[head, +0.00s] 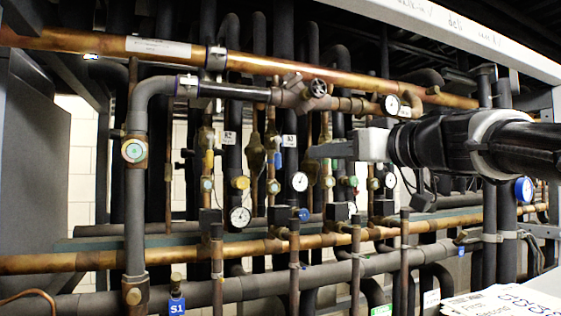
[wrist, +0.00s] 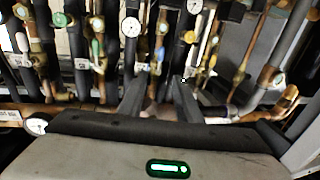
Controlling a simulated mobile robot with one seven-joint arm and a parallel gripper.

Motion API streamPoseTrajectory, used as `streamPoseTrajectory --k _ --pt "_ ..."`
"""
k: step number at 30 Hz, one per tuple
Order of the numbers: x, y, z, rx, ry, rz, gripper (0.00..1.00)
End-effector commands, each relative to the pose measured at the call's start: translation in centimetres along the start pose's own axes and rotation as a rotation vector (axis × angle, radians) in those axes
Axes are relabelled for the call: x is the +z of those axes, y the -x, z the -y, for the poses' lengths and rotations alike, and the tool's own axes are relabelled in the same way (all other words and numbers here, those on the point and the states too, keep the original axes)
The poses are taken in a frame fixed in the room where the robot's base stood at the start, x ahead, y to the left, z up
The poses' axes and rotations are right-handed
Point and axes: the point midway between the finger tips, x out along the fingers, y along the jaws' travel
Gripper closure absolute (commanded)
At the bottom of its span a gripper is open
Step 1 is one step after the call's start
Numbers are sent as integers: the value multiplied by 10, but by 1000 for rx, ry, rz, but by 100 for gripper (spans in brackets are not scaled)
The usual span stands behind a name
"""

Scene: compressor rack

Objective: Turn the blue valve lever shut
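My gripper (head: 322,150) reaches in from the right of the head view, in front of the vertical pipes and below the upper copper pipe. In the wrist view its two fingers (wrist: 158,95) stand apart with a gap between them, and I see nothing held. A small blue part (head: 278,160) shows on a vertical pipe left of the fingers, apart from them in the picture; it may be the blue valve lever, but it is too small to tell its shape or angle. Another blue round part (head: 304,214) sits lower, below the fingers.
The upper copper pipe (head: 300,70) and lower copper pipe (head: 110,262) cross the rack. White gauges (head: 240,216) and brass valves crowd the pipes around my gripper. A grey pipe (head: 136,220) stands at left. A blue gauge (head: 523,190) is at right.

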Motion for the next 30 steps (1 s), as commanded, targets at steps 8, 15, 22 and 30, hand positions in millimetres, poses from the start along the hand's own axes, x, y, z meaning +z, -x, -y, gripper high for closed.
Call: streamPoseTrajectory --k 8,15,22,30 --pt "1 -57 1 -3 -1 8 68" --pt "1 -109 1 -2 -1 7 68" --pt "1 -148 1 -1 0 6 68" --pt "2 -164 0 0 -1 4 68"
